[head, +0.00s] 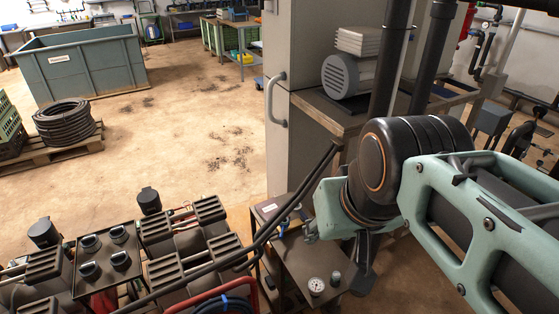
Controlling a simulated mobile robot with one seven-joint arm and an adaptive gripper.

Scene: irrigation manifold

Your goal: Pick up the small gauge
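The small gauge (316,286), with a round white dial, is on the dark top of a small metal cart or stand (305,262) at the bottom centre of the head view. Its dial faces up. A small grey-green cylindrical fitting (336,278) stands just right of it. My arm comes in from the right and bends down over this surface. A dark part that looks like my gripper (364,268) hangs right of the gauge, apart from it in the picture. My own wrist hides most of the gripper, so its opening does not show.
A label and small items lie at the surface's far left edge. A battery-like rack (118,262) with black cables fills the lower left. A grey cabinet (290,100) and a bench with a motor (347,75) stand behind. Open floor lies at left, with a coiled hose (66,122) on a pallet.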

